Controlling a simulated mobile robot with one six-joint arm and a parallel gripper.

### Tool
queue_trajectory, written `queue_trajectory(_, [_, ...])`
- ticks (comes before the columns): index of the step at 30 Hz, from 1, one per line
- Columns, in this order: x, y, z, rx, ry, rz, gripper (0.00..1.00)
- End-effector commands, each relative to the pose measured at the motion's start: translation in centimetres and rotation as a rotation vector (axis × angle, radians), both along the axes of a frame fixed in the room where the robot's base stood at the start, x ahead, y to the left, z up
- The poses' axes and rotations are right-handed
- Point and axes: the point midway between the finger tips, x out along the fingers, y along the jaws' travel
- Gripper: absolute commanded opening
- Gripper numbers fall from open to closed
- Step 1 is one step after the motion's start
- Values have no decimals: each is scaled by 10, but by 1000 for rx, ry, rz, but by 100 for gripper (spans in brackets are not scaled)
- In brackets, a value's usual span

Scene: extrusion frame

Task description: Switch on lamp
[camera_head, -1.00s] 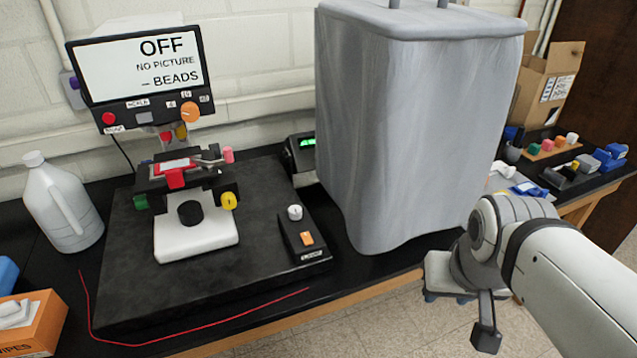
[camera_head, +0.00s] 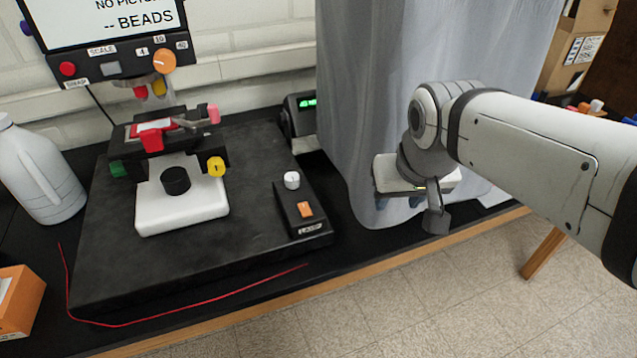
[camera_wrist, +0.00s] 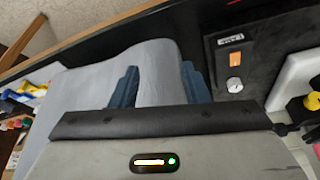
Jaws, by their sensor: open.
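The black lamp control box (camera_head: 300,222) stands on the right part of the dark base board. It has an orange rocker switch (camera_head: 304,209) and a white knob (camera_head: 292,180).
A microscope (camera_head: 182,200) with a white foot stands left of the lamp box. A tall grey cover (camera_head: 350,120) stands behind my gripper. A red wire (camera_head: 200,305) lies along the bench front. A white jug (camera_head: 38,170) and an orange box (camera_head: 18,305) are at left.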

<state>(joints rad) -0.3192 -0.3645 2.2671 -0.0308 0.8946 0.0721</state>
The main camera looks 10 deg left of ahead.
Motion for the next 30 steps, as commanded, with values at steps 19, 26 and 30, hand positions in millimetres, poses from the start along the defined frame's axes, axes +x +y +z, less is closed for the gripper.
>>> queue_trajectory(19, [40,157,-51,22,-38,286,42])
queue_trajectory(26, [52,164,-84,21,-39,285,42])
queue_trajectory(30, [56,166,-96,22,-41,286,42])
